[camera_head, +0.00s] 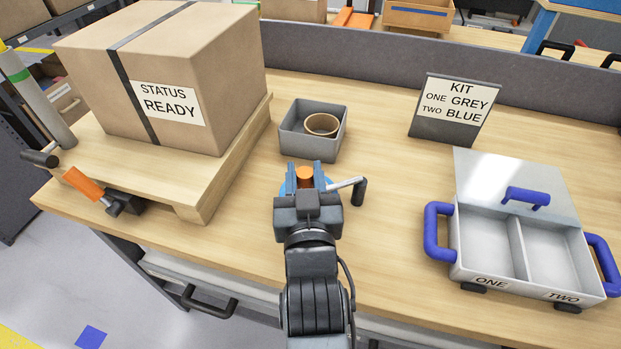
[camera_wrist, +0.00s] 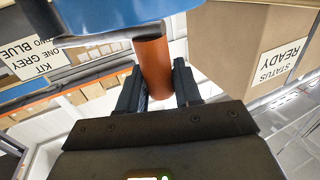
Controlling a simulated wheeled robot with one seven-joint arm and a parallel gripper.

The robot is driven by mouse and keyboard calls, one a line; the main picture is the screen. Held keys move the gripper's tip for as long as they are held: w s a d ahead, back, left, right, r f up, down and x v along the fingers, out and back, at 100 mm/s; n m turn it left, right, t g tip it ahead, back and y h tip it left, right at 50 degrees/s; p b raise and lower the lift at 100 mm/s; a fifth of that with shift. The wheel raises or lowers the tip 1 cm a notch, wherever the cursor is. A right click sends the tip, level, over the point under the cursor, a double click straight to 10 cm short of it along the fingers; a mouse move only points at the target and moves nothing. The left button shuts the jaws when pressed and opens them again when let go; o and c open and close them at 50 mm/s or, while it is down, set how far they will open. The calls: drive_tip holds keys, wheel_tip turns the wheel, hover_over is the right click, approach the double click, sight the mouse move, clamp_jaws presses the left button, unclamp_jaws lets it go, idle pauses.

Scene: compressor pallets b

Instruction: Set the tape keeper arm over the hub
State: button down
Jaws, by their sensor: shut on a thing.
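My gripper (camera_head: 305,178) is shut on an orange cylindrical grip (camera_head: 305,173), with one finger on each side. In the wrist view the gripper (camera_wrist: 157,88) has the same orange grip (camera_wrist: 154,62) between its fingers, close under a blue body (camera_wrist: 110,14). A pale metal rod (camera_head: 342,184) with a dark end grip (camera_head: 358,191) sticks out to the right. My gripper hides most of this device. I cannot tell the keeper arm and the hub apart here.
A grey bin (camera_head: 325,149) holding a brown tape ring (camera_head: 321,124) stands just behind. A carton (camera_head: 165,75) on a wooden pallet (camera_head: 225,180) fills the left. An open two-compartment kit case (camera_head: 515,245) and a kit sign (camera_head: 453,110) are at right. Bench between is clear.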

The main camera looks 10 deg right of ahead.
drive_tip(key=shift+w+a+f+m+h+b, duration=0.1)
drive_tip(key=shift+w+m+h+b, duration=0.35)
drive_tip(key=shift+h, duration=0.2)
drive_tip(key=shift+w+f+m+h+b, duration=0.1)
drive_tip(key=shift+w+m+h+b, duration=0.2)
drive_tip(key=shift+h+b, duration=0.3)
drive_tip(key=shift+w, duration=0.1)
drive_tip(key=c, duration=0.9)
unclamp_jaws()
drive_tip(key=shift+r, duration=0.1)
drive_tip(key=shift+a, duration=0.1)
drive_tip(key=s, duration=0.2)
drive_tip(key=s+a+b, duration=0.1)
drive_tip(key=s, duration=0.4)
drive_tip(key=shift+s+a+b, duration=0.25)
drive_tip(key=shift+s+b, duration=0.05)
drive_tip(key=shift+b, duration=0.05)
drive_tip(key=shift+r, duration=0.1)
